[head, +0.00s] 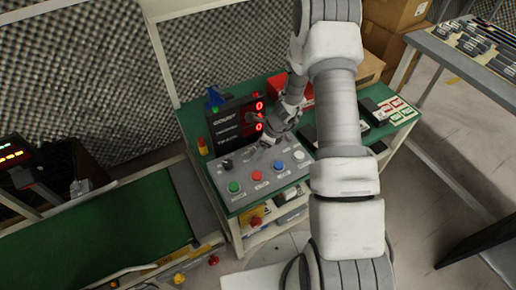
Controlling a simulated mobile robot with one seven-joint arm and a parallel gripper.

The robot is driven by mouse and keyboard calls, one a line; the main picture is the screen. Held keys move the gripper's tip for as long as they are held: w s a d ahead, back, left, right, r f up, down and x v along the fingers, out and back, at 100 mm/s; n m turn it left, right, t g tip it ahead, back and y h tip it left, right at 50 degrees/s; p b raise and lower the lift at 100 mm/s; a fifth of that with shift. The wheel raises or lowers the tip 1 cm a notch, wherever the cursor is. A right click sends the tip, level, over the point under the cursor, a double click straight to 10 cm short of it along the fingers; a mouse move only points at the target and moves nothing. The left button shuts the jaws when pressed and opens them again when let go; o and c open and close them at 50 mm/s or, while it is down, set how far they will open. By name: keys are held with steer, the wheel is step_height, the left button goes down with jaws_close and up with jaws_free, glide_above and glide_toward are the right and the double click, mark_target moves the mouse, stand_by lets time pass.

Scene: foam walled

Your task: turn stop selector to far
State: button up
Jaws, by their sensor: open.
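A grey control panel (262,187) sits on the green bench top. A row of buttons runs along its front: green (234,187), red (257,176), blue (279,166) and white (299,155). My gripper (266,141) is open at the panel's back edge, reached from the upper right. Small dark parts show on the panel's back row beside and under the gripper. The stop selector cannot be told apart from these, and its setting cannot be read. Whether the gripper touches anything is too small to tell.
A black display (229,125) with red digits stands behind the panel. A red box (285,90) stands behind my arm. Black devices (375,106) and label cards (396,108) lie at the bench's right. A green conveyor (110,228) is at left; a foam wall (90,80) stands behind.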

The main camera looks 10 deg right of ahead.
jaws_close()
steer(key=shift+n, duration=0.3)
steer(key=n+g, duration=0.1)
steer(key=n, duration=0.2)
steer(key=shift+w+y+p, duration=0.1)
steer(key=shift+y+p, duration=0.2)
steer(key=n+g+b, duration=0.1)
steer(key=n+g, duration=0.1)
steer(key=n, duration=0.3)
steer(key=shift+w+f, duration=0.1)
steer(key=n+g+b, duration=0.1)
steer(key=n, duration=0.1)
steer(key=n+b, duration=0.1)
steer(key=n, duration=0.1)
steer(key=shift+w+n+g+h, duration=0.1)
steer(key=shift+n+g+h, duration=0.2)
steer(key=shift+g+h, duration=0.1)
steer(key=n+g+h+b, duration=0.1)
steer(key=n, duration=0.3)
steer(key=shift+n, duration=0.3)
steer(key=shift+b, duration=0.3)
